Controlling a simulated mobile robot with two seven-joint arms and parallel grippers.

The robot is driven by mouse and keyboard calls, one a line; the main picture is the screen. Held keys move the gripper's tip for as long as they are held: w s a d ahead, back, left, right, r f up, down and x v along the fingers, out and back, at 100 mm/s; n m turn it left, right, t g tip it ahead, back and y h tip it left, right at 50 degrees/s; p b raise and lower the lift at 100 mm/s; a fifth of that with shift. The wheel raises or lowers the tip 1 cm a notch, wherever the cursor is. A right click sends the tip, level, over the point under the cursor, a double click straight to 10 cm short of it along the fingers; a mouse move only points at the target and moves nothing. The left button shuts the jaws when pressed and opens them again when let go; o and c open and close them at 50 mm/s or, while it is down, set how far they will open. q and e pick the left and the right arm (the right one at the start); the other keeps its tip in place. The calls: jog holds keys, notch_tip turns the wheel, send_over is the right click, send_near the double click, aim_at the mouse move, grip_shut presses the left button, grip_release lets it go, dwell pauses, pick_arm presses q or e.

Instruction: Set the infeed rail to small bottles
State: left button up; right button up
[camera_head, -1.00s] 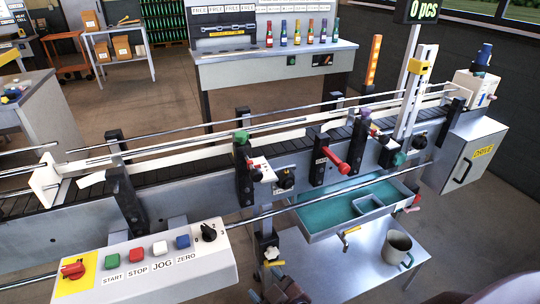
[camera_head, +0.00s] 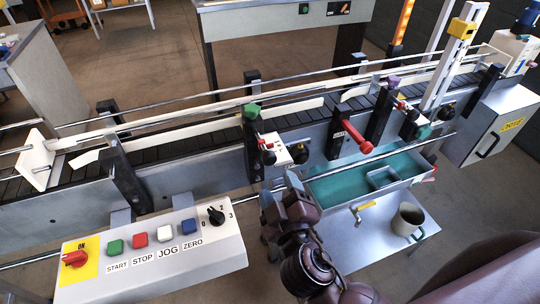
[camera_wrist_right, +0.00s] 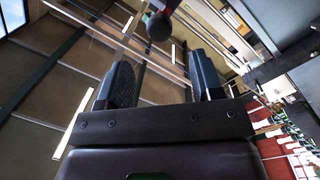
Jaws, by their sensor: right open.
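The infeed rail (camera_head: 190,119) is a long pale strip with metal rods along the conveyor. A black post with a green knob (camera_head: 251,111) stands at its middle. Beside it is a small white plate (camera_head: 291,150) with black knobs. My right gripper (camera_head: 278,195) is below this plate, in front of the conveyor, and apart from it. In the right wrist view, its two fingers (camera_wrist_right: 160,72) are spread and empty, with a dark round knob (camera_wrist_right: 159,27) beyond them. The rail's size setting cannot be read. My left gripper is out of view.
A red handle (camera_head: 357,139) sticks out to the right. A tray with a teal lining (camera_head: 345,180) and a grey mug (camera_head: 407,219) lie below the conveyor on the right. The button panel (camera_head: 150,262) stands at the front left.

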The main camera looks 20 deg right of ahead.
aim_at(270, 162)
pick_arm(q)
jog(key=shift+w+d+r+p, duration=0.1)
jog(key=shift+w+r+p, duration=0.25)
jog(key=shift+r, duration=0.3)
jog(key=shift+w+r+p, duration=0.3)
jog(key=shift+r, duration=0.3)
pick_arm(e)
jog(key=w, duration=0.7)
jog(key=shift+w+d, duration=0.2)
jog(key=shift+d, duration=0.05)
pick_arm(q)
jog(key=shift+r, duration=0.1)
pick_arm(e)
jog(key=shift+w, duration=0.65)
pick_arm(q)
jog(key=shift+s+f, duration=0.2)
pick_arm(e)
jog(key=c, duration=0.6)
grip_shut()
